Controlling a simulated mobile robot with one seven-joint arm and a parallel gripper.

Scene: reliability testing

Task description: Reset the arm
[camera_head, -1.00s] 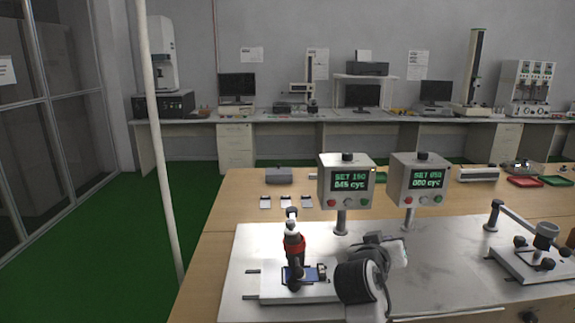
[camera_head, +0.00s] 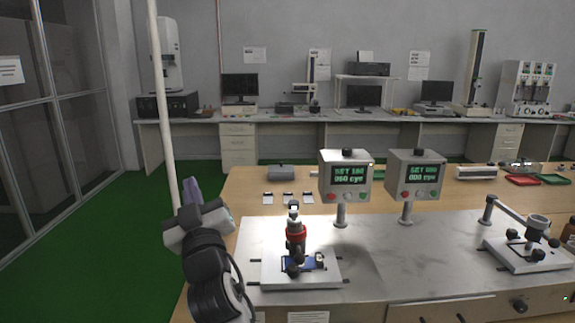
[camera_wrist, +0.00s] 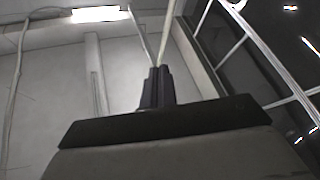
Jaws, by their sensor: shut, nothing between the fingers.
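My gripper (camera_head: 191,190) is at the left of the head view, raised beside the left edge of the near table, with its dark fingers pointing up. In the wrist view the fingers (camera_wrist: 157,88) are together and empty, and they point toward the wall and ceiling. My gripper is apart from everything on the table. The small tester with a red collar (camera_head: 296,236) stands on a white base, to the right of my arm. A blue piece (camera_head: 304,263) lies at its foot.
Two control boxes with green displays, the left one (camera_head: 345,190) and the right one (camera_head: 415,189), stand on posts. A second tester (camera_head: 530,256) is at the right. A thin white pole (camera_head: 160,110) rises behind my gripper. Green floor (camera_head: 90,250) is clear at the left.

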